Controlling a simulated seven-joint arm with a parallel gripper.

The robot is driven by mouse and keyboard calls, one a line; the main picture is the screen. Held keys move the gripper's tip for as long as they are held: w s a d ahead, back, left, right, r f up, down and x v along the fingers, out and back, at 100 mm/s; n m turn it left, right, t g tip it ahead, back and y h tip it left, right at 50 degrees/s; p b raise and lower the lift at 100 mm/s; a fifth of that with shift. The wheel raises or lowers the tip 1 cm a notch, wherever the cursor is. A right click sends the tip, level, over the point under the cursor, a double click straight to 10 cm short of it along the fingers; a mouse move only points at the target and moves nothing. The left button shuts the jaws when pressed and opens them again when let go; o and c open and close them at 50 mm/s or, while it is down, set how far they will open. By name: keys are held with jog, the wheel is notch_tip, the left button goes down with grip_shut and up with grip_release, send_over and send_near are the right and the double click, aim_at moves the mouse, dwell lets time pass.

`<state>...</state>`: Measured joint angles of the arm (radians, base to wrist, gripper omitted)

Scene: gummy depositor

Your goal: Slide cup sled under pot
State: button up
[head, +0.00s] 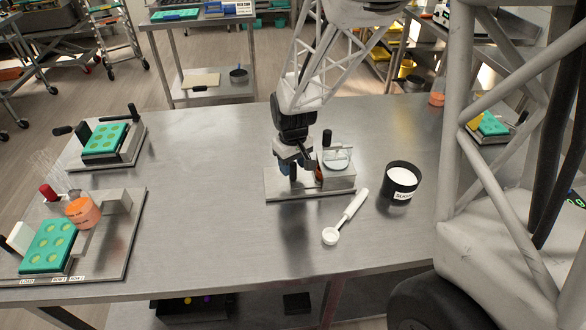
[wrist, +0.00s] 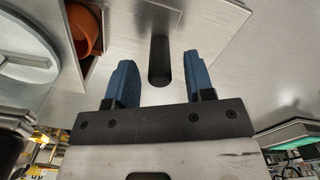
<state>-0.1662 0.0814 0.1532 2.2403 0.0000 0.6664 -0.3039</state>
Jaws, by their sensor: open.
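A small metal station (head: 310,197) stands in the middle of the table, with a block bearing a round pale disc (head: 337,157), which also shows in the wrist view (wrist: 35,40). An orange cup (wrist: 84,30) sits in an opening of the block beside the disc. I cannot tell which part is the pot. A dark upright post (wrist: 159,62), perhaps the sled's handle, appears between my blue fingertips in the wrist view. My gripper (head: 288,170) is open at the left of the block, with a finger on either side of the post in the picture and gaps showing.
A white scoop (head: 345,218) and a black tub of white powder (head: 401,180) lie to the right of the station. Green mold trays (head: 48,246) (head: 105,139) and an orange container (head: 82,212) are at the left. The table's centre-left is clear.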

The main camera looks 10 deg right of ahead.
jog(key=shift+r, duration=2.65)
jog(key=shift+f, duration=0.1)
jog(key=c, duration=0.5)
jog(key=shift+s+a+f+n+g+h, duration=0.25)
jog(key=shift+a+n+g+h, duration=0.05)
jog(key=shift+a+n, duration=0.15)
grip_shut()
jog(key=s+a+n+h, duration=0.1)
jog(key=a+n+h, duration=0.1)
jog(key=s+a+f+n+g+h, duration=0.1)
jog(key=a+n+h, duration=0.1)
jog(key=s+a+f+n+g+h, duration=0.1)
jog(key=a+n+h, duration=0.1)
jog(key=shift+a+f+n, duration=0.1)
jog(key=shift+a+n, duration=0.1)
jog(key=shift+n, duration=0.05)
jog(key=a+n+t+h, duration=0.4)
jog(key=a+n+h, duration=0.3)
jog(key=a, duration=0.2)
jog(key=shift+w+a+t+h, duration=0.35)
jog(key=shift+a+t+h, duration=0.05)
